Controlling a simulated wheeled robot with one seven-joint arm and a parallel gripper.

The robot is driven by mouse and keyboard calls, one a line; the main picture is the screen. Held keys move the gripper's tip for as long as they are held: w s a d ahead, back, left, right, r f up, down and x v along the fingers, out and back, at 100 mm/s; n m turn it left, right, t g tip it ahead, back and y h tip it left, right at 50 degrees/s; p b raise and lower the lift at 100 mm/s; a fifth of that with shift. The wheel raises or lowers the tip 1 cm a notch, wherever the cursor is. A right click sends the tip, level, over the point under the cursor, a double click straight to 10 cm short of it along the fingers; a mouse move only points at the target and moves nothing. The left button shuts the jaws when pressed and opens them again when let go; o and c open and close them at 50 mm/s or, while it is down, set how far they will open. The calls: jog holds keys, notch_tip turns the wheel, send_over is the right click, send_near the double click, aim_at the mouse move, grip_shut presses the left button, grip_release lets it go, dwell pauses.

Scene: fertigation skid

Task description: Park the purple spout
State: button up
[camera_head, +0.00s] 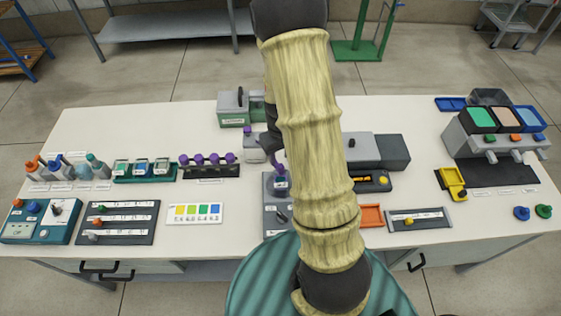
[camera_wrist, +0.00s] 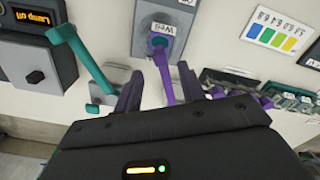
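The purple spout (camera_wrist: 163,72) rises from a grey block (camera_wrist: 172,20) with a label reading "Well" in the wrist view. In the head view a bit of the purple spout (camera_head: 281,169) shows on the grey block (camera_head: 272,188), left of my arm. My gripper (camera_wrist: 160,88) appears open in the wrist view, with one dark finger on each side of the purple spout's arm and light gaps beside it. I cannot tell whether either finger touches it. In the head view my gripper is mostly hidden behind my own arm.
A rack with purple knobs (camera_head: 208,168) lies left of the block. A colour chart (camera_head: 193,214) lies nearer. Bare white tabletop (camera_head: 140,128) shows at back left.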

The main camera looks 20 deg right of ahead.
aim_at(281, 165)
jog(key=shift+f, duration=2.3)
grip_shut()
